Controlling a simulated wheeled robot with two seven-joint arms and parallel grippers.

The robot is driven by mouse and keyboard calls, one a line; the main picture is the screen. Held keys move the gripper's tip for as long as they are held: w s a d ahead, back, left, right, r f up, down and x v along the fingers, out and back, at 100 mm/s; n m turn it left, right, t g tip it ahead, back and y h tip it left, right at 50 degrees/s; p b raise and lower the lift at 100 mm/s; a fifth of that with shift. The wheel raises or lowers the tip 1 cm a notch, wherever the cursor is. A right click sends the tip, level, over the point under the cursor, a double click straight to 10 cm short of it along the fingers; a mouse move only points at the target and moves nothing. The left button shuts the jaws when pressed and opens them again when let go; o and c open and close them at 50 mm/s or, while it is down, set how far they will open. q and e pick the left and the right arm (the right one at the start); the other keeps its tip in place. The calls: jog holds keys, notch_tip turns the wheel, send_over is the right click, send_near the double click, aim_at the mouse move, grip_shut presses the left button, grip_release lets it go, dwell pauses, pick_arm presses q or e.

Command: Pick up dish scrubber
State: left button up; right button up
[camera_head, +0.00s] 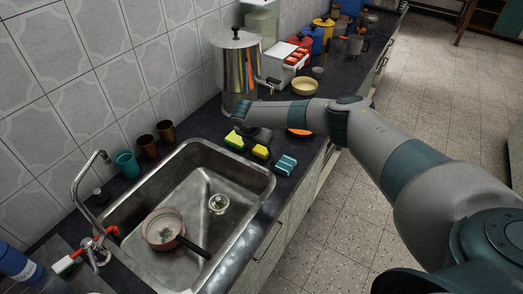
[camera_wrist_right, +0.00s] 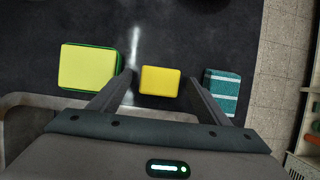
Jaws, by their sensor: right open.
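Three sponge-like blocks lie in a row on the dark counter beside the sink; I cannot tell for sure which is the dish scrubber. They are a yellow-green sponge (camera_head: 235,141) (camera_wrist_right: 87,68), a smaller yellow block (camera_head: 260,152) (camera_wrist_right: 160,81) and a teal block with pale stripes (camera_head: 285,165) (camera_wrist_right: 222,90). My right gripper (camera_head: 257,136) is above the row, pointing down. In the right wrist view its open fingers (camera_wrist_right: 160,78) appear either side of the yellow block, with nothing held. Their height above the counter is unclear. My left gripper is not in view.
A steel sink (camera_head: 187,205) holding a pan (camera_head: 163,229) lies left of the sponges. A steel pot (camera_head: 236,65) and a cream bowl (camera_head: 304,86) stand farther back. An orange item (camera_head: 299,132) is partly hidden by my arm. The counter's front edge is close to the teal block.

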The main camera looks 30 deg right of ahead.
aim_at(263, 150)
jog(key=shift+w+d+f, duration=0.15)
jog(key=shift+d+f, duration=0.05)
jog(key=shift+f, duration=0.35)
jog(key=shift+c, duration=0.3)
jog(key=c, duration=1)
jog(key=shift+c, duration=0.2)
jog(key=shift+r, duration=0.15)
jog(key=shift+r+b, duration=0.3)
jog(key=shift+r, duration=0.15)
jog(key=r, duration=0.2)
jog(key=r+b, duration=0.1)
jog(key=shift+s+d+r, duration=0.1)
jog(key=shift+s+d, duration=0.1)
jog(key=shift+s, duration=0.1)
jog(key=s+d+r+b, duration=0.2)
jog(key=s+d+r, duration=0.3)
jog(key=s, duration=0.4)
jog(key=shift+s+r+b, duration=0.35)
jog(key=shift+r+b, duration=0.05)
jog(key=shift+r, duration=0.45)
